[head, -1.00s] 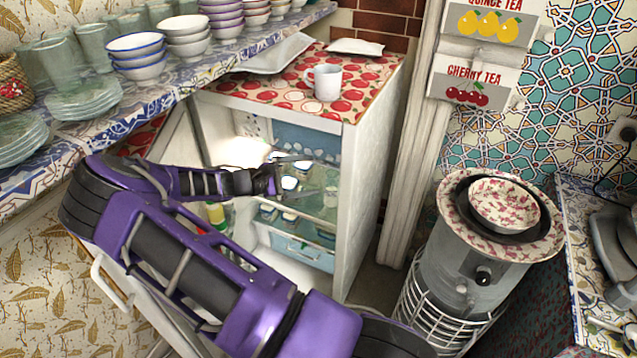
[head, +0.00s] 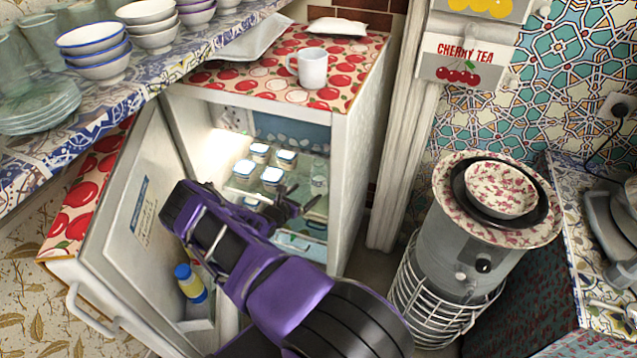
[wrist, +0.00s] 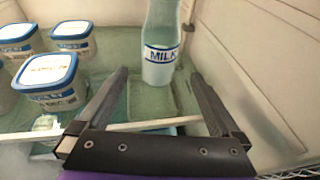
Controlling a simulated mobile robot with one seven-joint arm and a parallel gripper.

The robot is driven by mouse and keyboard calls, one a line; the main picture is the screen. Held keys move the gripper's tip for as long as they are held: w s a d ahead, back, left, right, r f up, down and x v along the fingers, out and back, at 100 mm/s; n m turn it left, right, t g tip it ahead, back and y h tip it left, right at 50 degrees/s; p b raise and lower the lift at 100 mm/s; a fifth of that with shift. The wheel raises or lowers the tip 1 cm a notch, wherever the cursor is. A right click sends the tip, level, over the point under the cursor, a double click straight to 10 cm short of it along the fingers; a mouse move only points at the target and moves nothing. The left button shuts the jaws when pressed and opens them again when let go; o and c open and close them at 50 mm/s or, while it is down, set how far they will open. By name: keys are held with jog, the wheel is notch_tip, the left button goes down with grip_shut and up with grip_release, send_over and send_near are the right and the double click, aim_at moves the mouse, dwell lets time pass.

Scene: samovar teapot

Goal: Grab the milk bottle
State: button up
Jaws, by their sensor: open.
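The milk bottle (wrist: 162,48) is clear glass with white milk and a blue-and-white MILK label. It stands upright on a glass shelf in the fridge, its top cut off by the wrist view's edge. My gripper (wrist: 159,75) is open and empty, its two fingers pointing at the bottle, which appears between and beyond the fingertips. In the head view my gripper (head: 291,199) is inside the open fridge (head: 352,170), at shelf height. What looks like the bottle (head: 319,178) stands just past the fingers there.
Several blue-lidded white tubs (wrist: 50,80) stand on the shelf left of the bottle. The fridge door (head: 135,215) is open on the left, with a yellow bottle (head: 190,283) in it. A white mug (head: 311,68) stands on top. A samovar-like heater (head: 460,250) stands right.

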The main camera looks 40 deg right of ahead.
aim_at(315, 177)
jog(key=b+x, duration=0.2)
jog(key=x, duration=0.8)
jog(key=shift+w+r, duration=0.15)
jog(key=shift+r, duration=0.05)
grip_shut()
jog(key=shift+r, duration=0.15)
jog(key=shift+r+p, duration=0.5)
jog(key=shift+r, duration=1.15)
jog(key=s+a+p, duration=0.1)
jog(key=s+a, duration=0.1)
jog(key=a, duration=0.6)
jog(key=s+a+p, duration=0.1)
jog(key=s+a, duration=0.2)
jog(key=a, duration=0.6)
